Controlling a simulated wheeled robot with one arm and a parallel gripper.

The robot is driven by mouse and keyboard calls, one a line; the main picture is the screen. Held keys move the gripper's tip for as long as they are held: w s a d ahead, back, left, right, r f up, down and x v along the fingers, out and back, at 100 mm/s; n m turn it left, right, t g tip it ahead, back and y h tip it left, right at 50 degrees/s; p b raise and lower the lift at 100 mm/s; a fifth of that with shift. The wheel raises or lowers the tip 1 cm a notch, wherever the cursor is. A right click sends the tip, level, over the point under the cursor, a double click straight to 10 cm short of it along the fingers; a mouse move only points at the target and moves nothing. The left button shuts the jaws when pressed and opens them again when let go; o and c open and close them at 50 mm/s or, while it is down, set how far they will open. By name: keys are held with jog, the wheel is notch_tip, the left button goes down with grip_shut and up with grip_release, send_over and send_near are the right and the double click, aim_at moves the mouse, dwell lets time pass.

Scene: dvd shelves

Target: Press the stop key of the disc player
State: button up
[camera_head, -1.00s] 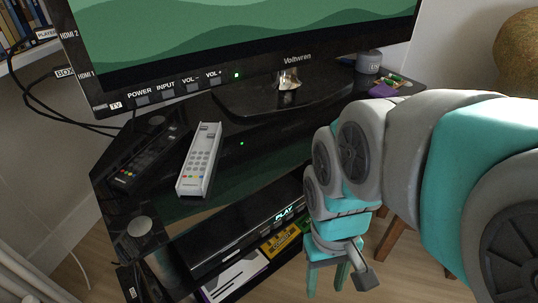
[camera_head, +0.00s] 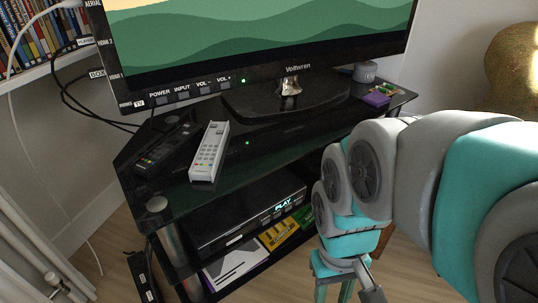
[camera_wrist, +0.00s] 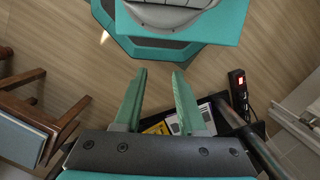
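The disc player (camera_head: 245,215) is a black box on the middle shelf of the TV stand. Its front display (camera_head: 284,203) reads PLAY, with small keys beneath it too small to read. In the head view my gripper (camera_head: 346,292) hangs in front of the stand to the right of the player, pointing down and apart from it. In the wrist view my gripper (camera_wrist: 158,75) has its two teal fingers spread with nothing between them. The disc player cannot be made out in the wrist view.
The TV (camera_head: 250,50) stands on the glass top (camera_head: 222,200) with a white remote (camera_head: 208,152) and a black remote (camera_head: 165,148). Cases (camera_head: 278,233) lie on the lower shelf. A power strip (camera_wrist: 238,92) is on the floor. A wooden chair (camera_wrist: 40,120) shows in the wrist view.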

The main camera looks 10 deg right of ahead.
grip_shut()
dwell(1.4)
